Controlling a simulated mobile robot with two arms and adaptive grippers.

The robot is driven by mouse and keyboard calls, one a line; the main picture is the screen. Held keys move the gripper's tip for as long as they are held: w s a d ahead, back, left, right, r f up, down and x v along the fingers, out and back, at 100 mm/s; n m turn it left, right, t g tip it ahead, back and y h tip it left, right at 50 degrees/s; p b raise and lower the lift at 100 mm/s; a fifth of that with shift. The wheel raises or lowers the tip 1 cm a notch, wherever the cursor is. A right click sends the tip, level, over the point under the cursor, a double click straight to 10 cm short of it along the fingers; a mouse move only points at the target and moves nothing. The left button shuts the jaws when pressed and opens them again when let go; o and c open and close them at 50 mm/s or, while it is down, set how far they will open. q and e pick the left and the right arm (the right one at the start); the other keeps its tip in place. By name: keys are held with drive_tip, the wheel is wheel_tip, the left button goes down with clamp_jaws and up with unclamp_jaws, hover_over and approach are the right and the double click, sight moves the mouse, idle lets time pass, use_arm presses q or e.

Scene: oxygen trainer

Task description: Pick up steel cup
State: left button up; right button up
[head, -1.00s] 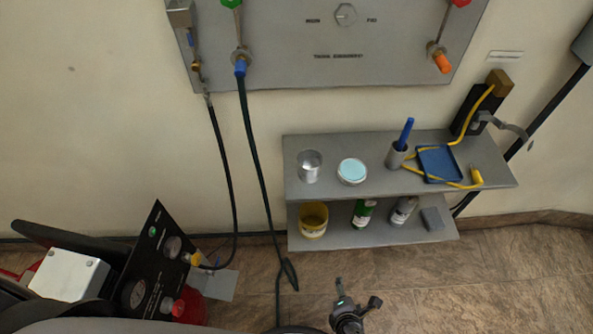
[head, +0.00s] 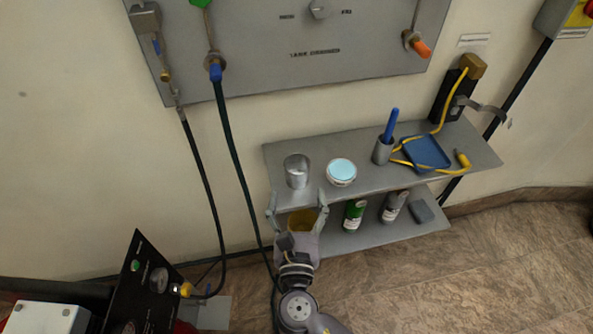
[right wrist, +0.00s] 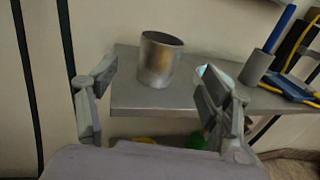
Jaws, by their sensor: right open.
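The steel cup (head: 297,171) stands upright at the left end of the upper shelf (head: 375,183). It also shows in the right wrist view (right wrist: 159,59), beyond and between my fingers. My right gripper (head: 297,201) is open and empty, just in front of the shelf's front edge and short of the cup; its fingers (right wrist: 158,100) are spread wide in the wrist view. It partly covers the yellow container (head: 305,218) on the lower shelf. My left gripper is not in view.
A white tub with pale blue contents (head: 341,171) stands right of the cup. Further right are a grey holder with a blue stick (head: 383,150) and a blue tray (head: 426,153) with yellow tubing. Bottles (head: 354,214) stand on the lower shelf. A dark hose (head: 235,165) hangs left.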

sight(297, 176)
drive_tip(key=w, duration=0.4)
drive_tip(key=shift+w+r+p, duration=0.2)
drive_tip(key=shift+w+p, duration=0.1)
drive_tip(key=shift+w, duration=0.1)
drive_tip(key=w, duration=0.3)
drive_tip(key=shift+w+r+p, duration=0.25)
drive_tip(key=shift+r+p, duration=0.05)
drive_tip(key=shift+p, duration=0.05)
drive_tip(key=shift+w+f, duration=0.1)
drive_tip(key=shift+w, duration=0.4)
drive_tip(key=shift+s, duration=0.1)
drive_tip(key=c, duration=1.3)
